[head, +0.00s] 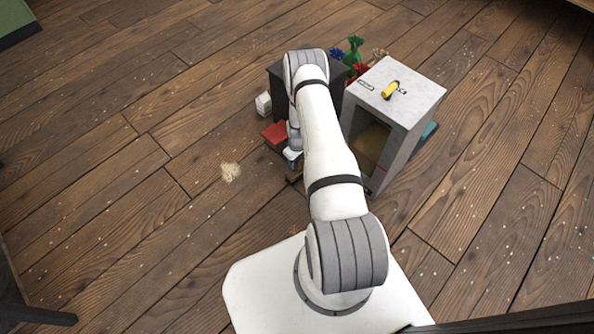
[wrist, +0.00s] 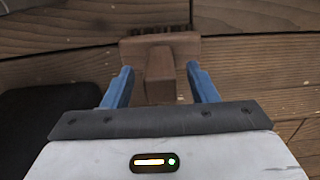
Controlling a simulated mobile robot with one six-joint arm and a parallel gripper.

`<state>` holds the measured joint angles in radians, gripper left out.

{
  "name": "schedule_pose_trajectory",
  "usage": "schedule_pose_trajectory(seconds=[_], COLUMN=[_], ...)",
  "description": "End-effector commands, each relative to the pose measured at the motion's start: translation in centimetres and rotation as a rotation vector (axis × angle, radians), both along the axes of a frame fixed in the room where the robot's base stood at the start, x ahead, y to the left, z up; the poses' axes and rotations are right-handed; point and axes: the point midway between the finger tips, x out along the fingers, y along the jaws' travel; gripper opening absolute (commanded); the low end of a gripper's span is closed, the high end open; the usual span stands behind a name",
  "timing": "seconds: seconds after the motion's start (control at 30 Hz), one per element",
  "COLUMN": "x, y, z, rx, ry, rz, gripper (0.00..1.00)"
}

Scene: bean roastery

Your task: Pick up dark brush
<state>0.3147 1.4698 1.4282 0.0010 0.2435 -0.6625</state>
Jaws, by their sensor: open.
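The dark brush (wrist: 160,72) shows in the wrist view. It has a brown wooden crosspiece with dark bristles along its far edge and a short handle toward me. It lies on the wooden floor. My gripper (wrist: 160,78) is open, with one blue finger on each side of the brush's handle. I see gaps between the handle and both fingers. In the head view my gripper (head: 292,168) is low near the floor, mostly hidden by my arm. I cannot make out the brush clearly there.
A grey-white box cabinet (head: 412,92) with an open front stands right of my arm, with a yellow item (head: 390,90) on top. A pale spill (head: 230,172) lies on open floor at left.

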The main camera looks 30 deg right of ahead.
Motion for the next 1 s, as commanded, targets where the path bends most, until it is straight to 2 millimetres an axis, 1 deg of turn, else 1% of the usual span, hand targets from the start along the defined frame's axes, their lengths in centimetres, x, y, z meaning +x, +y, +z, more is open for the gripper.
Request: schedule_pose_trajectory(seconds=[0.03, 0.1, 0.3, 0.33, 0.9, 0.97, 1.0], x=[-0.01, 0.06, 0.08, 0.07, 0.07, 0.07, 0.07], y=[0.05, 0.05, 0.08, 0.09, 0.13, 0.13, 0.12], z=[-1.09, -1.5, -1.42, -1.41, -1.41, -1.41, -1.41], rx=[0.0, 0.0, 0.0, 0.0, 0.0, 0.0, 0.0], ry=[0.0, -0.001, -0.001, -0.001, -0.001, -0.001, -0.001], rz=[0.001, 0.001, 0.001, 0.001, 0.002, 0.002, 0.002], gripper=[0.53, 0.53, 0.53, 0.51, 0.04, 0.0, 0.0])
